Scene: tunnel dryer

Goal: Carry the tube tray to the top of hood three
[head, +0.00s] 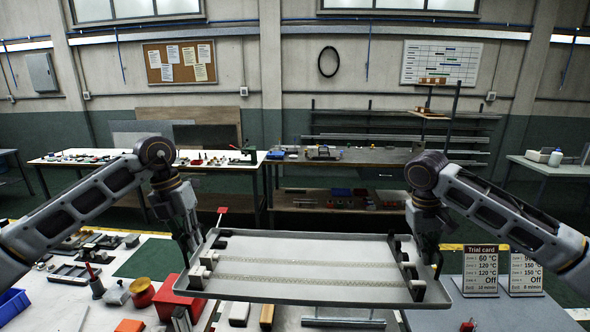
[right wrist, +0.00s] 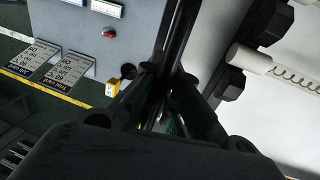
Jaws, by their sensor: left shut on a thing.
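The tube tray (head: 310,294) is a shallow pale tray with a dark rim. Thin coiled strands run along it between white fittings and dark clamps at both ends. My left gripper (head: 190,254) is shut on its left end. My right gripper (head: 430,262) is at its right end; in the right wrist view its dark fingers (right wrist: 178,85) close around the tray's rim, with the tray floor (right wrist: 285,100) to the right. The tray hangs roughly level above the table. A grey housing (head: 475,312) lies at the lower right; no hood number is readable, so I cannot tell which hood it is.
The white table (head: 65,310) at left holds a red box (head: 178,297), a green mat (head: 150,258) and a blue bin (head: 12,306). Cluttered benches (head: 345,157) stand along the back.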

